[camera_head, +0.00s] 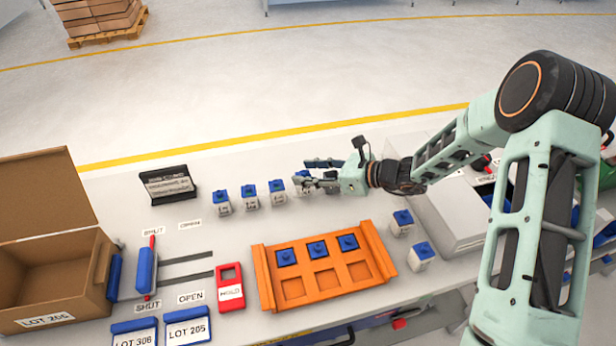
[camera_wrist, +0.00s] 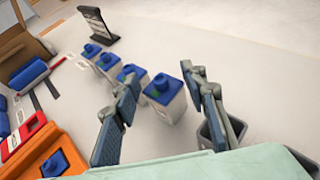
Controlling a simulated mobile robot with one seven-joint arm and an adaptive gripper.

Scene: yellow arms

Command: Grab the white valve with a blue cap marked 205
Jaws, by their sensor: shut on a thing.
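White valves with blue caps stand in a row on the table; one (camera_head: 222,200) is at the row's left end. My gripper (camera_head: 309,173) is at the row's right end, reaching in from the right. A neighbouring blue-capped valve (camera_wrist: 130,73) is close to the left finger.
An orange tray (camera_head: 262,283) holds several blue-capped pieces in its back row. Two more blue-capped valves (camera_head: 421,262) stand right of it. A red-framed tag (camera_head: 231,289), a cardboard box (camera_head: 60,270) and a black sign (camera_head: 167,185) are to the left. A grey case (camera_head: 445,215) is at right.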

